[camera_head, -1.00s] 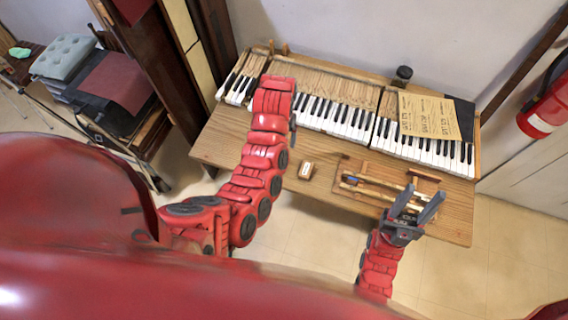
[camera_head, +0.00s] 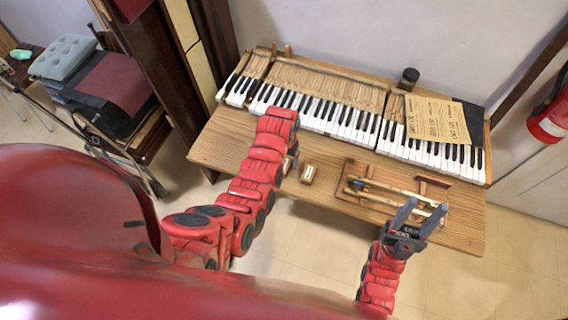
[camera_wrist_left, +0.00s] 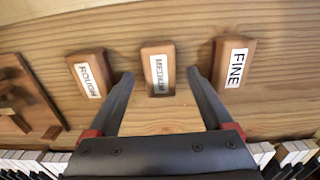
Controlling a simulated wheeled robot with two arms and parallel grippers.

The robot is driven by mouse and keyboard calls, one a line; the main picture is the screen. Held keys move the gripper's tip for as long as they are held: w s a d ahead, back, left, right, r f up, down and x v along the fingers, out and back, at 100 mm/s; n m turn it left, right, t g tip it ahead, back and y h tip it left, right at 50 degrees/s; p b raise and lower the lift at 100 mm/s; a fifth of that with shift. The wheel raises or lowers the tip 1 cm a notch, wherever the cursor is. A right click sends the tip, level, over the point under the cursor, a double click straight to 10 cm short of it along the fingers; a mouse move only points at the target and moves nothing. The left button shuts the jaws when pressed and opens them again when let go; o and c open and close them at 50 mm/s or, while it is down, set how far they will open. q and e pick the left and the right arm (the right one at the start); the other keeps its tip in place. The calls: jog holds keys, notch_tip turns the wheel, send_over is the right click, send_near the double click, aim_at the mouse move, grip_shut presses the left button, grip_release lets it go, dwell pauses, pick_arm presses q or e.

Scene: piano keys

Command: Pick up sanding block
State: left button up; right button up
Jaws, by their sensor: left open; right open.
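Three brown sanding blocks lie in a row on the wooden table in the left wrist view: ROUGH (camera_wrist_left: 90,73), MEDIUM (camera_wrist_left: 158,70) and FINE (camera_wrist_left: 233,62). My left gripper (camera_wrist_left: 160,74) is open, its fingertips on either side of the MEDIUM block's near end, with the block apart from both fingers. In the head view one small block (camera_head: 308,174) shows right of my left arm; its label is too small to read. My left arm hides the other blocks and most of its gripper there. My right gripper (camera_head: 424,208) is open and empty near the table's front edge.
Piano keys (camera_head: 345,122) run along the back of the table (camera_head: 228,150). A wooden frame (camera_head: 385,190) with tools lies on the right, beside my right gripper. Paper sheets (camera_head: 435,120) and a dark jar (camera_head: 409,77) are at the back right.

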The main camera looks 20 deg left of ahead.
pick_arm(q)
jog(key=shift+f, duration=0.75)
grip_shut()
